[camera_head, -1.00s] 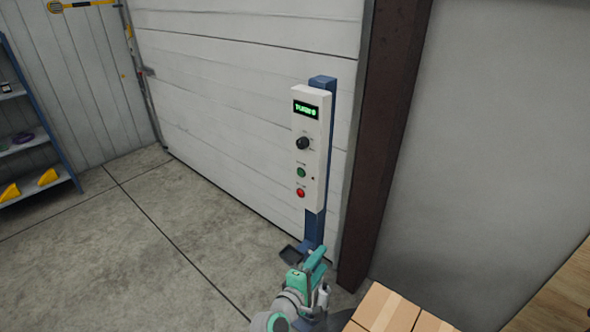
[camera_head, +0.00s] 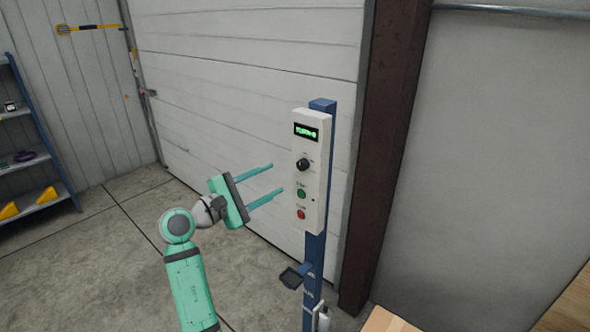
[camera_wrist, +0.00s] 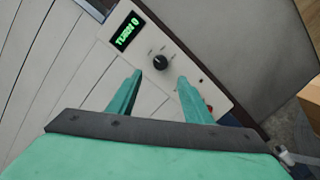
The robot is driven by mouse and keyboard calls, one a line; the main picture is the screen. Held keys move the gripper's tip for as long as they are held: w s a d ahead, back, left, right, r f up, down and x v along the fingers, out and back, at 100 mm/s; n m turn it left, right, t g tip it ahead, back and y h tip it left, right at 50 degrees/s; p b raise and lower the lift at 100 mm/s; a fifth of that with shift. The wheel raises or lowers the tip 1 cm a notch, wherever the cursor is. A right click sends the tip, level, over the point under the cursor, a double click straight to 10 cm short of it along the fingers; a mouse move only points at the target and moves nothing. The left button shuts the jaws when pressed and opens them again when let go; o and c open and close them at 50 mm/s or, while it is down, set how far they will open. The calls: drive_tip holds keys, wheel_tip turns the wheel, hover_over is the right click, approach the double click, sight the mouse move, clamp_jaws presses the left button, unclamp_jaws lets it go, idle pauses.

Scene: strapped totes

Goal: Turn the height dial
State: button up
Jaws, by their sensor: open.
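The black height dial (camera_head: 302,164) sits on a white control panel (camera_head: 307,215) on a blue post, below a green display (camera_head: 306,132). In the wrist view the display (camera_wrist: 127,31) reads "TURN 0", and the dial (camera_wrist: 160,62) lies beyond the fingertips, roughly between their lines. My gripper (camera_head: 277,177) is open and empty, to the left of the panel with its two fingers pointing at it. It also shows in the wrist view (camera_wrist: 160,78). The fingers appear apart from the dial.
A green button (camera_head: 301,193) and a red button (camera_head: 300,214) are below the dial. A dark brown column (camera_head: 385,130) stands right of the post. A small black tray (camera_head: 291,278) juts from the post. Shelves (camera_head: 30,160) stand far left; the floor between is clear.

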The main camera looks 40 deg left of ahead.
sight(299, 167)
drive_tip(key=w, duration=0.3)
drive_tip(key=w+d, duration=0.1)
drive_tip(key=w, duration=0.5)
drive_tip(key=shift+w+d, duration=0.4)
drive_tip(key=c, duration=1.1)
